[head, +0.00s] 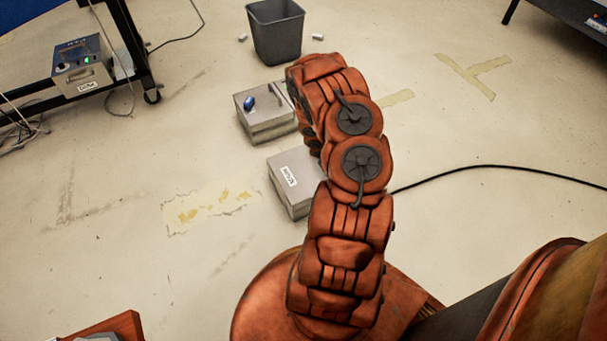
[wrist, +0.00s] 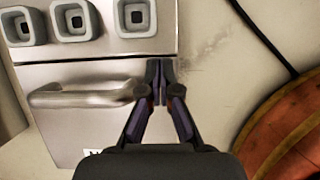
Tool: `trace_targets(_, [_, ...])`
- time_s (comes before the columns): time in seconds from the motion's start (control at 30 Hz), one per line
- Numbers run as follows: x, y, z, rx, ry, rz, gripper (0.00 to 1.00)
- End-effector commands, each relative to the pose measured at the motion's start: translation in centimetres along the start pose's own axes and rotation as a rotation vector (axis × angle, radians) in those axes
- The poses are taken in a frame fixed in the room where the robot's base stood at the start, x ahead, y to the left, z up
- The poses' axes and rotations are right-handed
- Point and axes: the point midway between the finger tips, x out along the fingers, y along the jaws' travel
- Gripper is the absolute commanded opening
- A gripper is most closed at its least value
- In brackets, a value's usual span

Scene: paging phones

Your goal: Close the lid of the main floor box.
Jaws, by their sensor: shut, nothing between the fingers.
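Two grey metal boxes stand on the floor in the head view. The nearer box (head: 300,188) has a white label on top, too small to read surely. The farther box (head: 262,118) has a blue object on it. My arm covers the right parts of both. In the wrist view, a metal panel (wrist: 60,125) has a bar handle (wrist: 85,96) and part of a label at its lower edge. Which box this is, and how its lid is angled, I cannot tell. My gripper (wrist: 160,72) is shut and empty, over the panel's right edge, right of the handle.
Several square grey sockets (wrist: 73,20) line the panel beyond the handle. A dark bin (head: 276,32) stands behind the boxes. A black cable (head: 490,168) crosses the floor at right. A cart with a device (head: 82,64) is at upper left. The floor left of the boxes is clear.

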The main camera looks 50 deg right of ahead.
Motion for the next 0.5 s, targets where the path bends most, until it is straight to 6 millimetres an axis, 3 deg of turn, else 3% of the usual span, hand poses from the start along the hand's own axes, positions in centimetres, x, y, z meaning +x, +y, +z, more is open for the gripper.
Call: trace_targets(0.5, [-9.2, 0.3, 3.4, -0.003, -0.002, 0.005, 0.0])
